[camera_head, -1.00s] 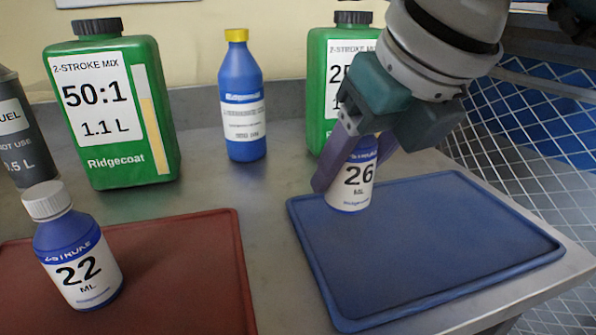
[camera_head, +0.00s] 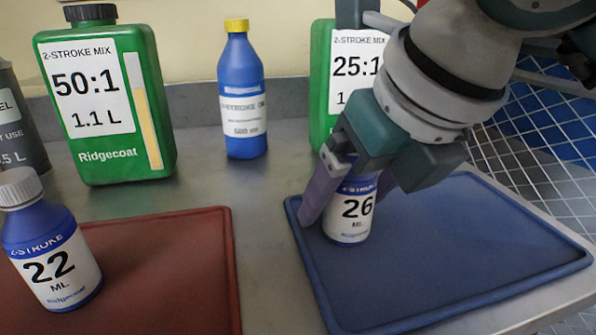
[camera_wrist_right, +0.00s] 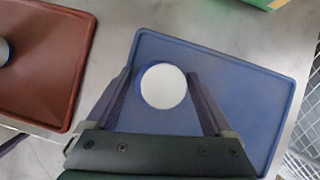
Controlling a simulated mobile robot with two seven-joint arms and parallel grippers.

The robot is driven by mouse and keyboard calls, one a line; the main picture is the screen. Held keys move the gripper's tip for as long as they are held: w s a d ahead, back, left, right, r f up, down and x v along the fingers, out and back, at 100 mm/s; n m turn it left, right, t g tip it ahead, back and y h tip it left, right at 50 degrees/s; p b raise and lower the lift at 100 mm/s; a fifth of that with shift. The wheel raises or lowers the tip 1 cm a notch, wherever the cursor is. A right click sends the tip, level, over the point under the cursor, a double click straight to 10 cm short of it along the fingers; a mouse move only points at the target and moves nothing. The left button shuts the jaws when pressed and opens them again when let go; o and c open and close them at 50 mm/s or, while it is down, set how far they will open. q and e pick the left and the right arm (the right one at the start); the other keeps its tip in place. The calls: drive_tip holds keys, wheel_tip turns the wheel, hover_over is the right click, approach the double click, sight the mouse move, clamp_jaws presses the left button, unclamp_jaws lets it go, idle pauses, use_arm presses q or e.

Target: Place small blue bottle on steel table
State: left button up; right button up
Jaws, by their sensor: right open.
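A small blue bottle with a white label reading 26 ML (camera_head: 352,215) stands upright on the blue tray (camera_head: 480,240), near its left back corner. My right gripper (camera_head: 345,200) reaches down around it, open, one finger on each side. In the right wrist view the bottle's white cap (camera_wrist_right: 163,86) shows between the fingers of the right gripper (camera_wrist_right: 158,82). Another small blue bottle, labelled 22 ML (camera_head: 50,255), stands on the red tray (camera_head: 215,260) at left. The steel table (camera_head: 265,215) shows bare between the trays.
Behind stand a green 50:1 jug (camera_head: 105,95), a tall blue bottle with a yellow cap (camera_head: 241,90) and a green 25:1 jug (camera_head: 322,75), partly hidden by my arm. A grey can (camera_head: 20,140) is at far left. Wire mesh (camera_head: 540,150) borders the right.

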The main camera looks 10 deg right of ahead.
drive_tip(key=shift+r, duration=0.25)
drive_tip(key=p+v, duration=0.2)
drive_tip(key=v, duration=0.9)
drive_tip(key=shift+s+r, duration=0.25)
drive_tip(key=shift+r, duration=0.1)
